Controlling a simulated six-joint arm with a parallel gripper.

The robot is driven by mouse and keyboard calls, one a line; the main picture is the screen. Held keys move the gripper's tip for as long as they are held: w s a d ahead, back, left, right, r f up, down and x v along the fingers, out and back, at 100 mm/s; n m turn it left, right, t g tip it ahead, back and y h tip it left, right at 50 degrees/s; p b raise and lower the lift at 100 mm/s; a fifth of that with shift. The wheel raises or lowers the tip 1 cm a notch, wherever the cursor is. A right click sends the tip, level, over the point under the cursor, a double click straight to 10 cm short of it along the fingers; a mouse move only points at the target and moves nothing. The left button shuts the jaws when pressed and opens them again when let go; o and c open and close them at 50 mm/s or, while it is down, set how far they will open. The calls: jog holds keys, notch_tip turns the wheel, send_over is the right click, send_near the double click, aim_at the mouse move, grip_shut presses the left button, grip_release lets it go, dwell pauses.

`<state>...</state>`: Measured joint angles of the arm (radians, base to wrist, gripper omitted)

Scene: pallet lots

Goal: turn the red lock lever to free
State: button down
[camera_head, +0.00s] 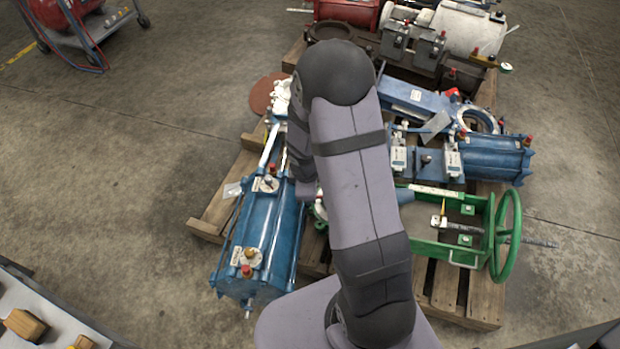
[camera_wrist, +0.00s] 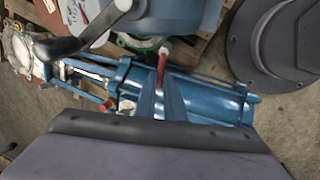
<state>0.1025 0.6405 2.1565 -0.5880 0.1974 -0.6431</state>
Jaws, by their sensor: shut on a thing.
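The red lock lever (camera_wrist: 162,62) shows in the wrist view as a short red bar beside a green flanged part (camera_wrist: 140,42). My gripper (camera_wrist: 161,84) reaches up from the bottom of that view, its two narrow blue-grey fingers close together and shut on the lever's near end. The lever points roughly along the fingers. Whether it stands at locked or free I cannot tell. In the head view my arm covers the lever and the fingertips.
A blue cylinder actuator (camera_head: 262,235) lies at the pallet's left, under my gripper. A green frame with a handwheel (camera_head: 507,236) stands right of my arm. More blue units (camera_head: 495,158) and a red cylinder (camera_head: 347,12) lie farther back. Open concrete floor is left.

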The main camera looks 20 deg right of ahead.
jog(key=s+n+p, duration=0.1)
jog(key=n+p, duration=0.2)
jog(key=p, duration=0.2)
jog(key=s+n+y+p, duration=0.1)
jog(key=n+p, duration=0.2)
jog(key=p, duration=0.2)
jog(key=s+n+p, duration=0.1)
jog(key=n+p, duration=0.2)
jog(key=p, duration=0.2)
jog(key=shift+s+d+r+n+g+y, duration=0.2)
jog(key=shift+n+g+y, duration=0.1)
jog(key=shift+g+y, duration=0.1)
jog(key=shift+f, duration=0.15)
jog(key=c, duration=1.8)
grip_release()
jog(key=shift+c, duration=0.2)
jog(key=shift+r, duration=0.2)
notch_tip(320, 180, up, 7)
jog(key=p, duration=0.5)
jog(key=shift+s+d, duration=0.15)
jog(key=shift+s, duration=0.2)
